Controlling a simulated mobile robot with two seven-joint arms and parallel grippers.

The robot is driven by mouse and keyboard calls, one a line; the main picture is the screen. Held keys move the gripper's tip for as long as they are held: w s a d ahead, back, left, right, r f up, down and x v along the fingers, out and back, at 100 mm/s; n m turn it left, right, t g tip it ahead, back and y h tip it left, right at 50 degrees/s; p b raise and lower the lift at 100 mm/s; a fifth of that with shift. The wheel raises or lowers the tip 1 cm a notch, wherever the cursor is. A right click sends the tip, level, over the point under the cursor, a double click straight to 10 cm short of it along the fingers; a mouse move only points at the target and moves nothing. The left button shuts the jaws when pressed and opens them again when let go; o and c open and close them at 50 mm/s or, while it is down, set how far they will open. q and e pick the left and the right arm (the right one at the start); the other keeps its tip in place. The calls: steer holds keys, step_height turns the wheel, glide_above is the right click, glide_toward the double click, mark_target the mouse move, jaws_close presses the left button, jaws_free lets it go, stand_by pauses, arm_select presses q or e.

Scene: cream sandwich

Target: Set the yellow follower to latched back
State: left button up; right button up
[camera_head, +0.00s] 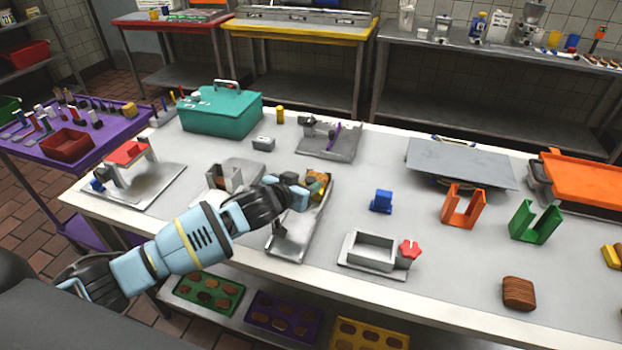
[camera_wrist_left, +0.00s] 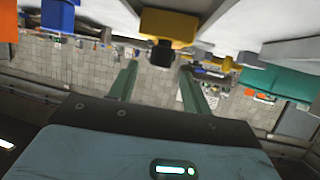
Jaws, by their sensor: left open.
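The yellow follower (camera_head: 317,181) sits at the far end of a grey metal channel fixture (camera_head: 291,240) on the white table. In the left wrist view it shows as a yellow block (camera_wrist_left: 168,27) with a black end, ahead of and roughly between my two fingers. My left gripper (camera_head: 303,192) is close beside the follower, and its fingers (camera_wrist_left: 160,82) are open, with a visible gap. I cannot tell whether a finger touches the follower. My left wrist hides part of the fixture in the head view. My right gripper is not in view.
A grey bracket fixture (camera_head: 236,172) stands just left of the gripper. A blue block (camera_head: 381,201) and a grey box fixture with a red knob (camera_head: 410,249) are to the right. A teal box (camera_head: 222,110) stands behind. The table's front right has free room.

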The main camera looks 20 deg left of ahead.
mark_target(310, 179)
arm_select(q)
steer(key=shift+x, duration=2.05)
steer(key=shift+c, duration=0.2)
jaws_close()
